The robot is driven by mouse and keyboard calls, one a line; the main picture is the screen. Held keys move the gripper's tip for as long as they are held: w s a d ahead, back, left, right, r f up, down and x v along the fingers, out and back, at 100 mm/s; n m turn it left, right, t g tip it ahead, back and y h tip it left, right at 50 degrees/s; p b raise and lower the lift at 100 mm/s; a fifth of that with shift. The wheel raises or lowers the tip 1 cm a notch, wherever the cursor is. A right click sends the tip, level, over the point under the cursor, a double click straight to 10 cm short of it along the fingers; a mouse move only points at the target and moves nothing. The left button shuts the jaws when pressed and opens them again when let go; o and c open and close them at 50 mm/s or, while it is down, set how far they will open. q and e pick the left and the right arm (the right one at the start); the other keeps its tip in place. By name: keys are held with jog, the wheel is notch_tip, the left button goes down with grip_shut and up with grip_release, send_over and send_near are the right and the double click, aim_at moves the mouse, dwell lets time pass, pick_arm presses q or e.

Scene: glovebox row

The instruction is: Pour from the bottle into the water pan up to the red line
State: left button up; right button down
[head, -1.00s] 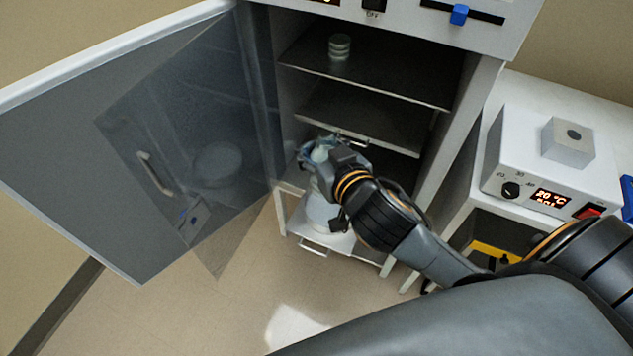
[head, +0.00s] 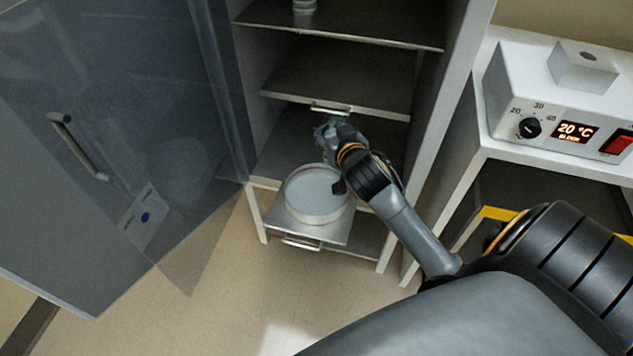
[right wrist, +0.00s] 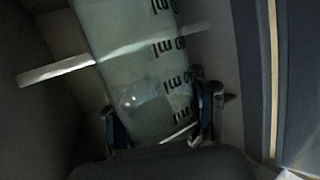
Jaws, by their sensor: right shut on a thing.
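My right gripper (head: 330,135) reaches into the cabinet, just behind the water pan. In the right wrist view its fingers (right wrist: 160,118) are shut on either side of the bottle (right wrist: 120,40), which is translucent, pale green and marked in ml. The bottle lies slanted in that view; its mouth is not visible. In the head view the gripper and arm mostly hide the bottle. The round, pale water pan (head: 314,213) sits on the low pulled-out shelf, its open top facing up. My left gripper is out of view.
The cabinet's clear door (head: 110,150) stands open at the left. Shelves (head: 345,78) lie above my gripper, and a small stack of dishes (head: 304,6) is on the top one. A white heater box (head: 560,110) reading 20 °C stands at the right.

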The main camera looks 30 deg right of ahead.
pick_arm(q)
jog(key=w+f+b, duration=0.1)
jog(key=b, duration=0.1)
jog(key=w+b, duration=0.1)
jog(key=b, duration=0.1)
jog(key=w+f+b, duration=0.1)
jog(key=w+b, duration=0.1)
jog(key=b, duration=0.1)
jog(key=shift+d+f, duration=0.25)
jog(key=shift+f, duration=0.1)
pick_arm(e)
jog(key=d+f+m+h, duration=0.1)
jog(key=d+f+h, duration=0.1)
jog(key=d+f, duration=0.7)
notch_tip(320, 180, down, 3)
jog(key=shift+s+d+f+m+g, duration=0.15)
jog(key=shift+s+m+g, duration=0.1)
jog(key=shift+m+g, duration=0.15)
